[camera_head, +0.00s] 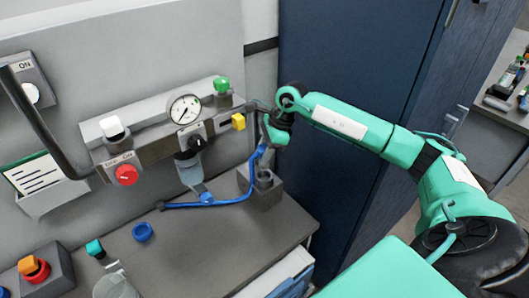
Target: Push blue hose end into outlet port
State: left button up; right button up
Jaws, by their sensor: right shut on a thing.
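The blue hose (235,199) runs along the grey bench top and rises at its right end toward my right gripper (264,134). My right gripper is shut on the upper part of the hose, just right of the grey manifold (150,143). I cannot tell whether the hose end touches the port. My left gripper is not in view.
A gauge (184,109), red knob (126,174) and green knob (222,85) sit on the manifold. A clear bowl (190,174) hangs below it. A grey block (265,187) stands under the gripper. A blue cabinet (345,60) is behind my arm. The bench's front middle is clear.

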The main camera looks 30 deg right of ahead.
jog(key=shift+f, duration=0.15)
jog(key=shift+f+b, duration=0.15)
jog(key=shift+b, duration=0.15)
jog(key=shift+r, duration=0.35)
jog(key=shift+s+d+f+b, duration=0.1)
jog(key=shift+f+b, duration=0.75)
jog(key=shift+b, duration=2)
dwell(4.3)
